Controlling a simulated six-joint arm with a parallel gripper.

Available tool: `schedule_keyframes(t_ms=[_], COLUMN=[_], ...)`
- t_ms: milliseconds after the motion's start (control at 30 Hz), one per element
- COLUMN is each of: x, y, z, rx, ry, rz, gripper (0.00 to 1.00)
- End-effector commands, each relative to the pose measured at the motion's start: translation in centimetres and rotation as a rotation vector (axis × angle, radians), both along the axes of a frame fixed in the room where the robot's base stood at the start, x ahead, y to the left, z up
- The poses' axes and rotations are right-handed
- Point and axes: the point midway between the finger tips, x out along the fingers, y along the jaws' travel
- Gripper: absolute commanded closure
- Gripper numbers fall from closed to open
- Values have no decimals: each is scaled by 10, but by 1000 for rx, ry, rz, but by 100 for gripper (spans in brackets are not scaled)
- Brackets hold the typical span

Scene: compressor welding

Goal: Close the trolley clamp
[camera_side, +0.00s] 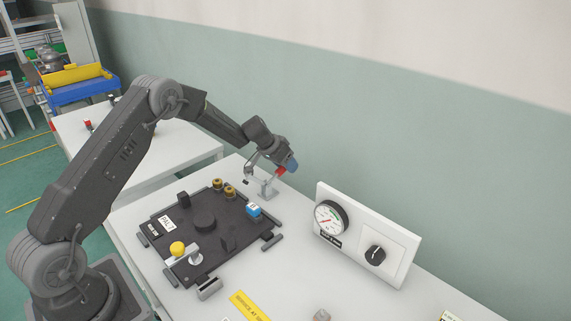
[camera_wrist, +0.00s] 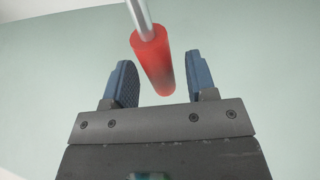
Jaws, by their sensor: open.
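The trolley clamp (camera_side: 267,190) is a small grey metal toggle clamp with a red handle grip (camera_side: 281,171). It stands at the far edge of the dark fixture plate (camera_side: 173,238) on the white table. My gripper (camera_side: 291,165) is beside the red grip. In the wrist view the red grip (camera_wrist: 152,62) and its metal rod point down between my two blue fingers (camera_wrist: 163,82). The fingers are apart, with a gap on both sides of the grip, and touch nothing visible. I cannot tell how deep the grip sits between them.
The plate carries a yellow knob (camera_side: 177,248), brass fittings (camera_side: 229,191), a blue block (camera_side: 253,210) and black posts. A white panel with a gauge (camera_side: 331,217) and a black dial (camera_side: 375,255) stands to the right. The wall (camera_side: 440,160) is behind.

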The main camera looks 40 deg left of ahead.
Motion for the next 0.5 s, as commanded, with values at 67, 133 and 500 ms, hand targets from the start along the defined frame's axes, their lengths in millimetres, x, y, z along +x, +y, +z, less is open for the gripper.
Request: schedule_keyframes(t_ms=[67, 133, 500], x=[0, -1, -29], y=[0, 1, 12], z=[0, 0, 50], rx=[0, 0, 1], ry=[1, 1, -2], rz=[1, 1, 2], gripper=[48, 48, 48])
